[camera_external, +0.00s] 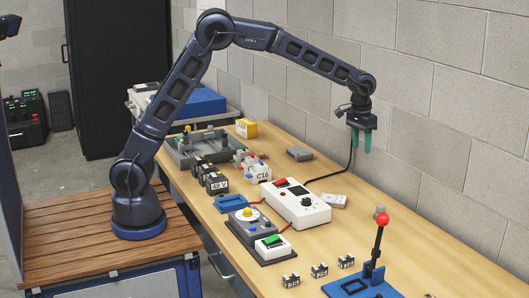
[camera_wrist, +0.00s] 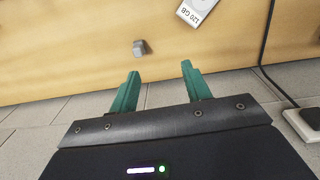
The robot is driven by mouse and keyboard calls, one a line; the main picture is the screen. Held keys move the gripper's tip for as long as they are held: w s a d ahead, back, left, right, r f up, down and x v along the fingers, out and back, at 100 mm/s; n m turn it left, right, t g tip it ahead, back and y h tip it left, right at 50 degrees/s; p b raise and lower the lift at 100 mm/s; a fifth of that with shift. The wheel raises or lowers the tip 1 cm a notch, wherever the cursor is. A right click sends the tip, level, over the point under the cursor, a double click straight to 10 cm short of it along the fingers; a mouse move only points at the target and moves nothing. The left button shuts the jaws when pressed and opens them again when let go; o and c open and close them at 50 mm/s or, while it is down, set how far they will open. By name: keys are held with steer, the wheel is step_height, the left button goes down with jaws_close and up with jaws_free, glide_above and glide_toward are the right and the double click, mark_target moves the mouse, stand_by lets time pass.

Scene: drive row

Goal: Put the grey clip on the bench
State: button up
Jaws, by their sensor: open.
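In the wrist view the clip (camera_wrist: 139,48) lies on bare wood, ahead of the left fingertip. My gripper (camera_external: 361,152) hangs fingers down, high near the wall, above and apart from the clip. Its two green fingers (camera_wrist: 160,69) are spread with nothing between them.
A white drive marked 120 GB (camera_wrist: 199,11) lies near the clip, and a black cable (camera_wrist: 265,45) runs on its right. A red-knobbed lever on a blue base (camera_external: 372,270) stands in front. A white box with a red switch (camera_external: 296,205) sits at mid-bench. A grey block (camera_external: 300,153) lies farther back.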

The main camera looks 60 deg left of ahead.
steer(key=s+a+r+t, duration=0.1)
steer(key=s+a+r, duration=0.75)
steer(key=s, duration=0.25)
steer(key=s+a+r+t, duration=0.1)
steer(key=s+a+r, duration=0.6)
steer(key=s+a, duration=0.35)
steer(key=s+a+f, duration=0.1)
steer(key=s+a, duration=0.1)
steer(key=s, duration=0.7)
steer(key=s+a+f+t, duration=0.1)
steer(key=s+a+f, duration=0.1)
steer(key=s, duration=0.7)
steer(key=s+a+f+t, duration=0.1)
steer(key=s+a+f, duration=0.1)
steer(key=s, duration=0.7)
steer(key=shift+a+y, duration=0.3)
steer(key=shift+a, duration=0.6)
